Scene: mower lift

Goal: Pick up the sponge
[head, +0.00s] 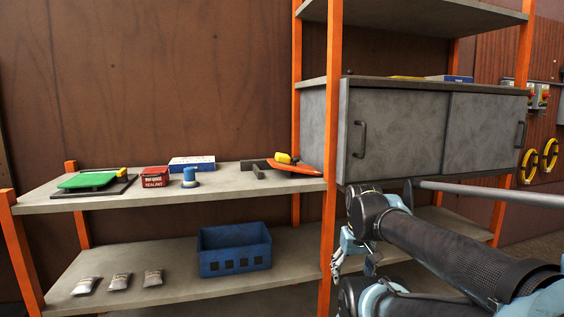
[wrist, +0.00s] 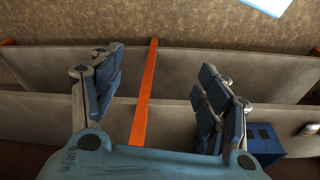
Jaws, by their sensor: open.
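I cannot make out a sponge for certain. A small yellow block (head: 283,157) lies on the upper shelf at the left, beside a dark tool and an orange-red piece; it may be the sponge, but it is too small to tell. A flat yellow thing (head: 406,77) also shows on top of the grey cabinet. My gripper (head: 355,258) is in front of the shelving, below the cabinet and right of the blue crate. In the wrist view my gripper (wrist: 160,88) is open, with nothing between its fingers; an orange post shows beyond them.
The upper shelf (head: 232,180) holds a green item on a black tray, a red sealant box (head: 155,177), a blue-capped container (head: 190,178) and a blue-white box (head: 192,163). Below are several pouches and a blue crate (head: 234,250). Orange posts (head: 332,150) stand close to my arm.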

